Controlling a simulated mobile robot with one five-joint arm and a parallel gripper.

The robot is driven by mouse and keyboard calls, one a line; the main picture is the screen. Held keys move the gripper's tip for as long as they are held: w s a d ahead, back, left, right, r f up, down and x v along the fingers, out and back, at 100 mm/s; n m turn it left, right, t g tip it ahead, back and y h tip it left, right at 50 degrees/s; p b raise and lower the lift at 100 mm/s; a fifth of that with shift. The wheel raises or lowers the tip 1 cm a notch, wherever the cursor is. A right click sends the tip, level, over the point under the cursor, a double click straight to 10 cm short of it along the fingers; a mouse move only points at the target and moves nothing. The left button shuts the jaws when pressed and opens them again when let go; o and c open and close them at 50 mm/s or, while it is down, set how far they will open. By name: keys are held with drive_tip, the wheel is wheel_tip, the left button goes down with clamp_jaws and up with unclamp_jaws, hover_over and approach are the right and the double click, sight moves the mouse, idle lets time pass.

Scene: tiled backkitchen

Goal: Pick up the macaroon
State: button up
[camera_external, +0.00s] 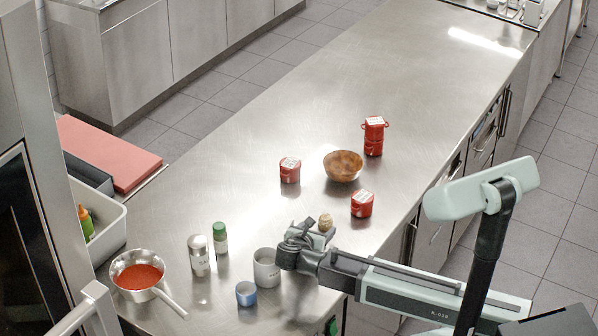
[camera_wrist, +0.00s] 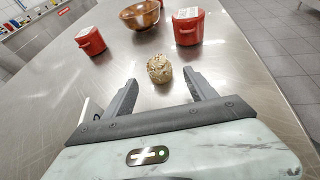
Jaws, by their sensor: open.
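The macaroon (camera_wrist: 159,69) is a small, round, speckled beige piece standing on the steel counter (camera_wrist: 215,73). In the wrist view it is just beyond my gripper (camera_wrist: 158,84), roughly centred between the two dark fingers. The fingers are spread wide and nothing is between them. In the external view the macaroon (camera_external: 325,222) shows right behind my gripper (camera_external: 307,228), near the counter's right edge. I cannot tell from there how far the fingertips are from it.
Red pots (camera_external: 362,203), (camera_external: 290,170), (camera_external: 374,135) and a wooden bowl (camera_external: 343,165) stand beyond. A grey mug (camera_external: 266,268), a blue cup (camera_external: 246,294), shakers (camera_external: 199,255) and a saucepan of red sauce (camera_external: 137,277) stand left.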

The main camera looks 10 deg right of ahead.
sight(324, 225)
drive_tip(key=b+x, duration=0.2)
drive_tip(key=x, duration=0.3)
drive_tip(key=c, duration=1.4)
wheel_tip(324, 225, up, 10)
drive_tip(key=p, duration=1)
drive_tip(key=shift+r+p, duration=0.2)
drive_tip(key=shift+p, duration=0.1)
